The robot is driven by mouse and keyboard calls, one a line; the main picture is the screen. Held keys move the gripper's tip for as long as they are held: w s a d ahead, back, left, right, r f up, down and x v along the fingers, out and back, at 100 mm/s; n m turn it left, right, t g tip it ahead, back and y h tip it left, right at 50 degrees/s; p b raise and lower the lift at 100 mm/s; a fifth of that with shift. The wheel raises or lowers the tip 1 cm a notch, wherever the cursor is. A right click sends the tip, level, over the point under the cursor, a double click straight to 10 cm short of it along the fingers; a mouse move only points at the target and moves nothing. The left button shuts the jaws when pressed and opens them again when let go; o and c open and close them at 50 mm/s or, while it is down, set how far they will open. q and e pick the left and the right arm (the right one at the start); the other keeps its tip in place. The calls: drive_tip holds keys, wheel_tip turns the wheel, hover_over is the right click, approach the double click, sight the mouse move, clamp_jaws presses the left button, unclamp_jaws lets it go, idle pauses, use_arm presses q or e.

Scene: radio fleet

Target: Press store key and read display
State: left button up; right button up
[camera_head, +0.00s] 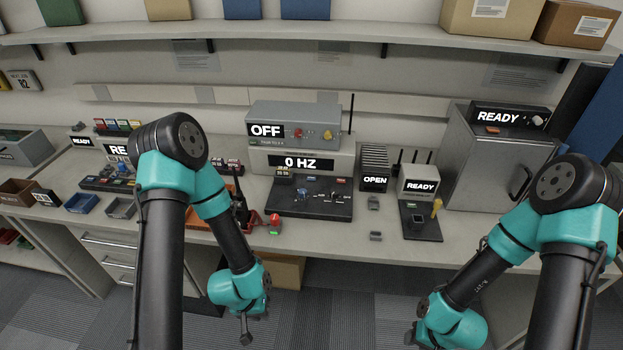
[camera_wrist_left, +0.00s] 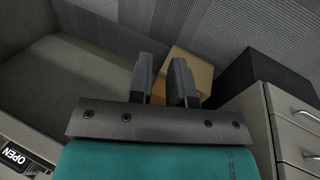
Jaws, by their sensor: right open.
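I cannot tell which key is the store key; key legends are too small. A display reading "0 HZ" (camera_head: 300,163) is on the middle station, under a grey box reading "OFF" (camera_head: 266,130). A black panel with small controls (camera_head: 310,198) lies before it. A left-hand unit shows "RE" (camera_head: 118,150), its remainder hidden behind my left arm. My left gripper (camera_head: 246,338) hangs below the bench front, its fingers apart and empty in the left wrist view (camera_wrist_left: 163,82). My right gripper (camera_head: 418,345) is low in front of the bench, open, mostly hidden by its wrist and the frame edge.
A black radio (camera_head: 240,208) and a red-topped button (camera_head: 275,220) stand near the bench's front edge. A rack reading "OPEN" (camera_head: 374,182), a unit reading "READY" (camera_head: 420,186) and a grey cabinet (camera_head: 485,165) stand to the right. A cardboard box (camera_head: 288,270) is under the bench.

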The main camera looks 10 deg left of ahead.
use_arm(q)
clamp_jaws()
idle(1.1)
